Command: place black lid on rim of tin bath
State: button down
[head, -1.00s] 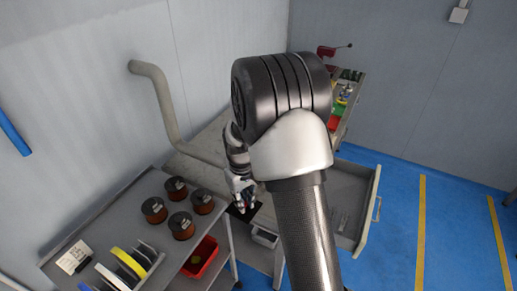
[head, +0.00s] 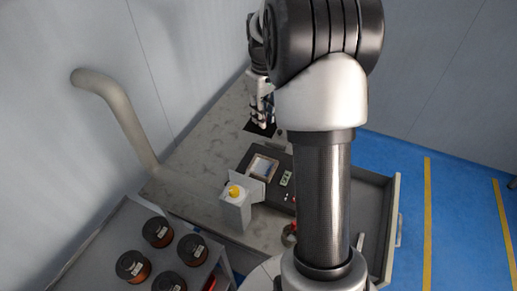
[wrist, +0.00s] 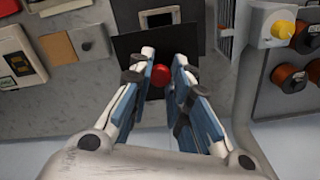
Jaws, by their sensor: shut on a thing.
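The black lid (wrist: 130,45) is a flat dark plate with a red knob (wrist: 159,80). My gripper (wrist: 160,82) is shut on the knob in the wrist view. In the head view my gripper (head: 262,118) is above the bench at the back, with a dark part of the lid (head: 254,127) just below it. I cannot surely pick out the tin bath. A grey box-like thing with a dark opening (wrist: 157,16) shows beyond the lid in the wrist view, partly covered by it, and I cannot tell whether that is the bath.
A grey box with a yellow knob (head: 236,205) and a dark control panel (head: 265,170) stand on the bench (head: 190,170). Several copper wire spools (head: 158,232) sit on the cart at lower left. A bent grey pipe (head: 115,105) runs down the wall. An open drawer (head: 370,215) is at right.

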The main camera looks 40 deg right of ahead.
jog(key=f+b, duration=0.1)
jog(key=f, duration=0.4)
jog(key=f+b, duration=0.2)
jog(key=f, duration=0.3)
jog(key=f+b, duration=0.1)
jog(key=f, duration=0.3)
jog(key=shift+s+a+f, duration=0.15)
jog(key=shift+s+f, duration=0.15)
jog(key=shift+f, duration=0.1)
jog(key=shift+f+b, duration=0.9)
jog(key=shift+f, duration=1.5)
jog(key=shift+f, duration=0.2)
jog(key=c, duration=1.5)
grip_release()
